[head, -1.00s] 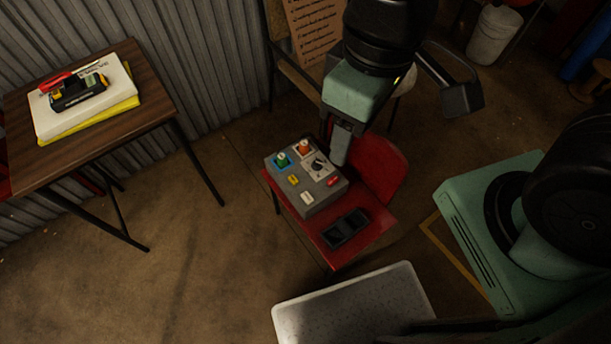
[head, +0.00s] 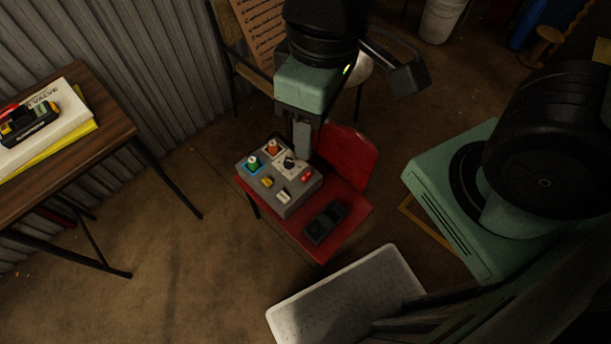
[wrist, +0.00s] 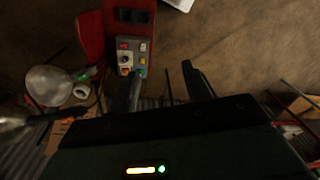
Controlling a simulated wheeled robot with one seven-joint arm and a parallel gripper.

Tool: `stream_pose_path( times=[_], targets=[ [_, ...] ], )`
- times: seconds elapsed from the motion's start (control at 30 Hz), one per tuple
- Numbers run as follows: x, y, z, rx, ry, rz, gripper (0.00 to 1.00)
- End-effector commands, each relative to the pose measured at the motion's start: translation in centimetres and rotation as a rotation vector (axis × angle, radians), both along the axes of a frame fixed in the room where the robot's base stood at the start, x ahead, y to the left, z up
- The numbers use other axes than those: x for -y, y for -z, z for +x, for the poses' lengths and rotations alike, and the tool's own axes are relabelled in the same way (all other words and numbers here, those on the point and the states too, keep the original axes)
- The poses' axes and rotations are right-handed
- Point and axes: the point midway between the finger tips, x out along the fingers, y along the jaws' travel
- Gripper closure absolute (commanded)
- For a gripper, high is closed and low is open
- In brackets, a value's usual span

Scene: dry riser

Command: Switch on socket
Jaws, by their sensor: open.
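A grey control box (head: 278,178) sits on the red chair seat. Its top carries a green knob on a blue plate, an orange knob, a black rotary knob, and yellow, red and white controls. A black double-bay unit (head: 325,222), possibly the socket, lies on the seat in front of the box. My gripper (head: 303,140) is above the box's back right edge, pointing down. In the wrist view my gripper (wrist: 163,82) has its two fingers apart with nothing between them. The control box (wrist: 132,56) shows beyond the left finger there, with the black unit (wrist: 132,15) above it.
The red chair's backrest (head: 348,157) stands right of my gripper. A wooden table (head: 95,125) with a book and a yellow-black device is at left. A speckled pale surface (head: 350,295) is in front. Another chair (head: 250,45) is behind, by the corrugated wall.

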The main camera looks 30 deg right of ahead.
Motion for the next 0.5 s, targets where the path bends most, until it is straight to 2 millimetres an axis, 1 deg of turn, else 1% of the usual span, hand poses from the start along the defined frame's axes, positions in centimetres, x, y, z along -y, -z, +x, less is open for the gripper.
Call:
stream_pose_path(
  times=[0.03, 0.07, 0.1, 0.13, 0.17, 0.27, 0.37, 0.5],
  targets=[
    [0.0, 0.1, 0.0, 0.000, -0.004, -0.001, 0.67],
    [0.0, 0.2, 0.1, 0.000, -0.011, -0.003, 0.75],
    [0.1, 0.5, 0.2, 0.001, -0.028, -0.006, 0.86],
    [0.1, 0.9, 0.4, 0.001, -0.048, -0.008, 0.94],
    [0.2, 1.3, 0.6, 0.002, -0.076, -0.014, 1.00],
    [0.5, 3.4, 1.8, 0.007, -0.222, -0.040, 1.00],
    [1.0, 6.3, 3.6, 0.012, -0.446, -0.075, 1.00],
    [1.9, 10.7, 6.4, 0.006, -0.807, -0.122, 1.00]
  ],
)
